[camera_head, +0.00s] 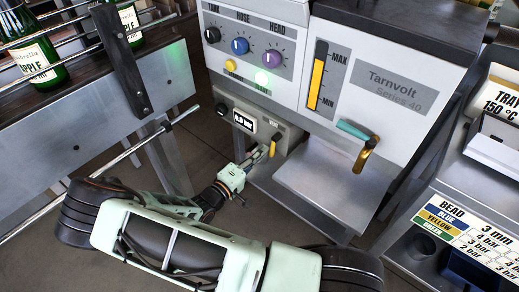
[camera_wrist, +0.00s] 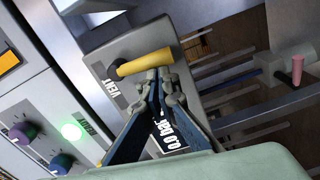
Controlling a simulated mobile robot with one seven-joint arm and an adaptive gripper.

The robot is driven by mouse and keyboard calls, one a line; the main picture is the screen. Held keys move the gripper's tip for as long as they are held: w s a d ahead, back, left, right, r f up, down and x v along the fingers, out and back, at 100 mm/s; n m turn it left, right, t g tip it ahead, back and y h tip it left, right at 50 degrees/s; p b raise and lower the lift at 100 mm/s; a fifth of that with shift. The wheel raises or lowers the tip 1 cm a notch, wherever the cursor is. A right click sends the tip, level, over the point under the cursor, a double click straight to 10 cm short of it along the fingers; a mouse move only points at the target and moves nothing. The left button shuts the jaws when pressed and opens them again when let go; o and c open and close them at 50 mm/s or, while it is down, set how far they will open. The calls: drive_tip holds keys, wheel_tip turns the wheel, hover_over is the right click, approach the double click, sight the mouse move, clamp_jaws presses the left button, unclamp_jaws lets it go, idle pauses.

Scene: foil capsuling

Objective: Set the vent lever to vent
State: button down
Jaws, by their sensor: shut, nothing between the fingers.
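The yellow vent lever (camera_head: 273,147) is on the lower grey panel of the machine, beside the bar readout (camera_head: 243,121). In the head view it hangs roughly downward below the VENT label. In the wrist view the lever (camera_wrist: 146,62) reaches from its dark pivot across the panel, and the VENT label (camera_wrist: 112,88) is beside the pivot. My gripper (camera_head: 262,153) is shut and empty, just left of the lever in the head view. In the wrist view its fingertips (camera_wrist: 167,82) are right at the lever's free half; I cannot tell whether they touch it.
Above are the knobs (camera_head: 240,46), a lit green lamp (camera_head: 262,77) and a yellow gauge. A grey platform (camera_head: 318,184) and a teal-handled lever (camera_head: 357,132) are to the right. A bottle conveyor with rails (camera_head: 90,105) stands at the left.

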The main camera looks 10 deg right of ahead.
drive_tip(key=shift+s+d+f, duration=0.1)
drive_tip(key=shift+s+d, duration=0.25)
drive_tip(key=s+a, duration=0.2)
drive_tip(key=a, duration=0.9)
drive_tip(key=shift+s+a+r, duration=0.25)
drive_tip(key=shift+s+a, duration=0.1)
drive_tip(key=shift+a, duration=0.05)
drive_tip(key=shift+r, duration=0.1)
